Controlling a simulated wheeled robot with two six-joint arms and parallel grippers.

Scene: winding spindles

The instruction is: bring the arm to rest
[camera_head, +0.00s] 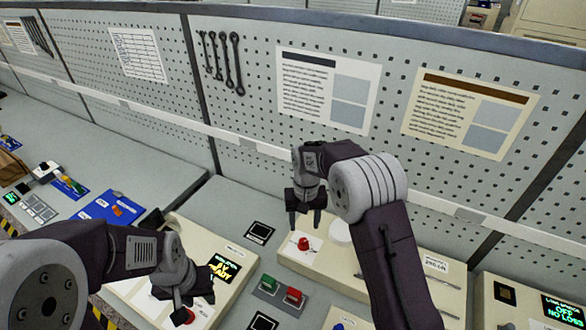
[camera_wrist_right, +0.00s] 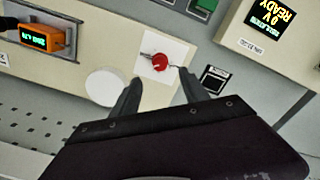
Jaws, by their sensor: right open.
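My right gripper (camera_head: 304,220) is open and empty in the head view, above a cream panel (camera_head: 291,258). A red knob (camera_head: 303,243) on a white plate lies just below its fingertips. In the right wrist view the two fingers (camera_wrist_right: 160,92) are spread, and the red knob (camera_wrist_right: 160,62) shows beyond the gap between them, apart from both.
A white disc (camera_wrist_right: 104,87) lies beside the knob. A green and red button box (camera_head: 281,291) and a lit display (camera_head: 224,268) stand between the arms. An orange meter (camera_wrist_right: 46,38) is on the panel. A pegboard wall (camera_head: 260,110) with wrenches and sheets rises behind.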

